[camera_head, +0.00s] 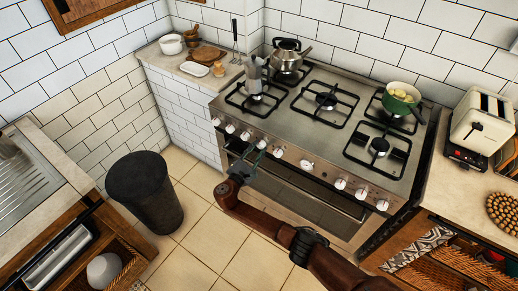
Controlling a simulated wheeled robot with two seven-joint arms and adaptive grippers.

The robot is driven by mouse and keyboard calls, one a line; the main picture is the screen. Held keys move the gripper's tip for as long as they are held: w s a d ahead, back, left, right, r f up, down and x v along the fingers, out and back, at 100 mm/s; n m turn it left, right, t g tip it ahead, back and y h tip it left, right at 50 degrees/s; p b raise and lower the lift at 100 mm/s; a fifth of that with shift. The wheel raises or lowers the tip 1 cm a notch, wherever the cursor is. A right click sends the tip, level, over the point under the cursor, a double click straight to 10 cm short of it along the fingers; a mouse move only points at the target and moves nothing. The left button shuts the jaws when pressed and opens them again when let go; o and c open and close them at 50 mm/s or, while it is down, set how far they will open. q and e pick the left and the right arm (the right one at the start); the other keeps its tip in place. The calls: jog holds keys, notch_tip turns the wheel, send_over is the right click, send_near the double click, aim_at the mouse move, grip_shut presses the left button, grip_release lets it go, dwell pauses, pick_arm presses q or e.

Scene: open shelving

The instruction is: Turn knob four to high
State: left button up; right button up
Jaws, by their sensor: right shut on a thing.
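The steel stove (300,130) has a row of white knobs along its front panel. Knob four (261,144), counted from the left, is at the tips of my right gripper (258,155). My right arm reaches up from the bottom right. The gripper is shut on this knob, and its fingers partly hide the knob's lower side. The knob's pointer and markings are too small to read. Another knob (245,136) is just left of the gripper, and one more (278,152) is just right of it. My left gripper is not in view.
A moka pot (254,76), a kettle (287,58) and a green pan (400,98) stand on the burners. A toaster (481,125) is on the right counter. A dark bin (146,190) stands on the floor at left. Tiled floor (205,240) before the stove is clear.

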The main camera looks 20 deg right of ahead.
jog(key=shift+r+n+p, duration=0.3)
jog(key=shift+n+p, duration=0.7)
jog(key=shift+p, duration=0.05)
jog(key=shift+n+g+p, duration=0.3)
jog(key=shift+n+p, duration=0.7)
jog(key=shift+n, duration=0.2)
jog(key=shift+f+n+p, duration=0.1)
jog(key=shift+n+p, duration=0.45)
jog(key=shift+n, duration=0.65)
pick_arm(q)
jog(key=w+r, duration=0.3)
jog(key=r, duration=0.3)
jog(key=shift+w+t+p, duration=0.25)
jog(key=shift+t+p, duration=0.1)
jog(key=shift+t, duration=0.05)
pick_arm(e)
jog(key=shift+f+n+g, duration=0.1)
jog(key=shift+n+g, duration=0.3)
jog(key=shift+n, duration=0.8)
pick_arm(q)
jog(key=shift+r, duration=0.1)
pick_arm(e)
jog(key=o, duration=1.2)
